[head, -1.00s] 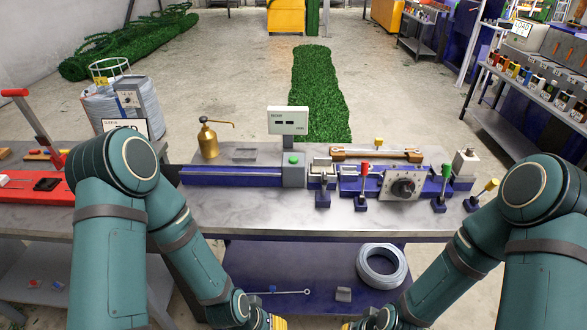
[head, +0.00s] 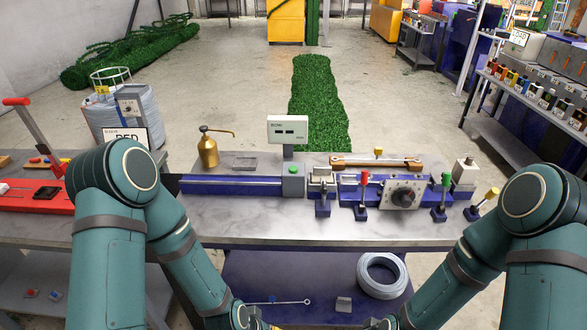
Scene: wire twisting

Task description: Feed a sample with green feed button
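The green feed button (head: 293,169) is a small round button on top of a grey block (head: 293,184) at the right end of the long blue rail (head: 230,185). A display box (head: 288,129) on a post stands just behind it. No sample can be made out for certain. My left forearm (head: 190,262) and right forearm (head: 452,287) reach down to the bottom edge, in front of the bench and well short of the button. Only the wrist ends show there; both sets of fingers are cut off by the frame.
On the bench (head: 250,226), a brass oil can (head: 207,152) stands at the left. Red, green and yellow levers and a dial box (head: 402,192) stand right of the button. A wire coil (head: 382,275) lies on the lower shelf. The bench front is clear.

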